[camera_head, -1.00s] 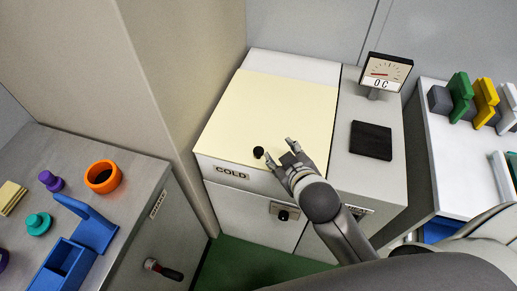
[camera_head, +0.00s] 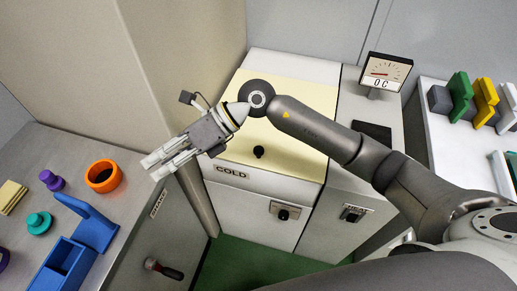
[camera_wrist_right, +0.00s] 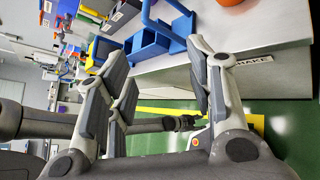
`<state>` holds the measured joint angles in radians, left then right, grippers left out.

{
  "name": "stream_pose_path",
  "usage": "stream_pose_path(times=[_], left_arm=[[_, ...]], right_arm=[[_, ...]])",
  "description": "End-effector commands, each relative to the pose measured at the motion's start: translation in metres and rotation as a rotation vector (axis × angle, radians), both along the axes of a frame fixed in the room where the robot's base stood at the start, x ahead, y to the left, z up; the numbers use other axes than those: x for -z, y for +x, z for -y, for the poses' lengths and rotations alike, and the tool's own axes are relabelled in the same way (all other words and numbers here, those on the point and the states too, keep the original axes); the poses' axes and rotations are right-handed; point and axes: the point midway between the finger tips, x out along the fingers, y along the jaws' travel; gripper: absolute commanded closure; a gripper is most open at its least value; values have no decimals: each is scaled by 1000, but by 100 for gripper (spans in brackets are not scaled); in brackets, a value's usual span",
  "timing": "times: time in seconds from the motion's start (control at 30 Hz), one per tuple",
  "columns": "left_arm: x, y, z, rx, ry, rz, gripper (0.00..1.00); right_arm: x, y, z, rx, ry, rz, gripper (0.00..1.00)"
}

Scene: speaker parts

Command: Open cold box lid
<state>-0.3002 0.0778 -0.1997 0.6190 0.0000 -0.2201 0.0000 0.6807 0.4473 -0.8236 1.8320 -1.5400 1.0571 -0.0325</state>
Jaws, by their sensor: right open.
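The cold box (camera_head: 262,182) has a cream lid (camera_head: 290,150) that lies flat and shut on top, with a small black knob (camera_head: 259,152) near its front edge. A "COLD" label is on the front face below it. My right gripper (camera_head: 165,160) is open and empty, above and left of the lid's front left corner, its fingers pointing left and down. My right wrist and forearm cross over the lid and hide part of it. In the right wrist view the open fingers (camera_wrist_right: 165,95) show nothing between them.
The "SHAKE" counter at left holds an orange ring (camera_head: 103,177), a blue holder (camera_head: 75,255) and purple and teal pieces. A beige pillar stands behind it. A gauge (camera_head: 385,72) and a "HEAT" unit (camera_head: 345,225) are right of the cold box.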

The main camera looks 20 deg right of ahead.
Motion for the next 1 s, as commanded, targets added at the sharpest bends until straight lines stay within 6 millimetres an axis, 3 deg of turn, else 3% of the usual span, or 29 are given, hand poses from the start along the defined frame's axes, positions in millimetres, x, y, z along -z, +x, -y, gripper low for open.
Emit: stream_pose_path(times=[0.1,0.2,0.3,0.43,0.53,0.67,1.0], left_arm=[[0,0,0,0,0,-1,60],[0,0,0,1,0,-1,60],[0,0,0,1,0,-1,60],[0,0,-1,1,1,-1,60],[-1,0,-1,1,1,-1,60],[-4,0,-2,1,2,-1,60],[-17,0,-2,2,2,0,60]], right_arm=[[45,24,54,-71,-369,104,51],[66,46,109,-94,-647,147,51],[71,64,159,-93,-871,161,51],[66,77,205,-78,-1059,156,51],[64,80,221,-71,-1126,149,51],[73,81,226,-69,-1146,145,51],[135,80,225,-71,-1142,143,51]])
